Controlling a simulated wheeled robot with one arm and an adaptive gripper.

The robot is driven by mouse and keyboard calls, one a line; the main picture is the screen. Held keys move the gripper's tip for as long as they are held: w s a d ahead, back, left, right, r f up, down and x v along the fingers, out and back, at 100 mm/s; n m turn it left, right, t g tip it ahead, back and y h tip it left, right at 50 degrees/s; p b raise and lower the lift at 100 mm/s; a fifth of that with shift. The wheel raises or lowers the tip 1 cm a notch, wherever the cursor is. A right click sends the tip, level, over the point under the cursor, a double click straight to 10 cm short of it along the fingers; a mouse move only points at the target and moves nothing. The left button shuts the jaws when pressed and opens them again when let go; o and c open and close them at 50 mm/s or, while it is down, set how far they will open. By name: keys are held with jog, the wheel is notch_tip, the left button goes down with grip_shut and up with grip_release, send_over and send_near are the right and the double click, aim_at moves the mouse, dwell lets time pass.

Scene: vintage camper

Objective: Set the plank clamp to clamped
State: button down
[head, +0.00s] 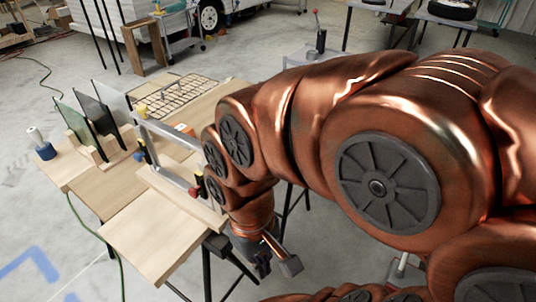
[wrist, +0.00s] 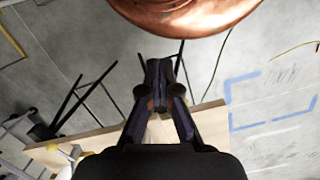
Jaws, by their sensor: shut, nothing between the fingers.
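A wooden plank (head: 155,235) sticks out over the near edge of the workbench. A pale grey clamp-like frame (head: 165,168) stands at the plank's far end, with a red and dark knob (head: 197,187) on its right and a yellow and black piece at its left. I cannot tell which part is the plank clamp's handle, or its setting. My gripper (head: 262,265) hangs to the right of the plank, apart from the knob. In the wrist view my gripper (wrist: 160,72) is shut and empty, with the plank (wrist: 95,145) beneath and behind it.
Upright dark panels (head: 88,112) stand in wooden holders on the workbench. A wire rack (head: 172,95) lies at its back, and a blue and white object (head: 40,145) stands at the left corner. Dark trestle legs (head: 208,270) are below. The concrete floor at left is mostly clear.

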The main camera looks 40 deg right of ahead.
jog(key=shift+w, duration=0.1)
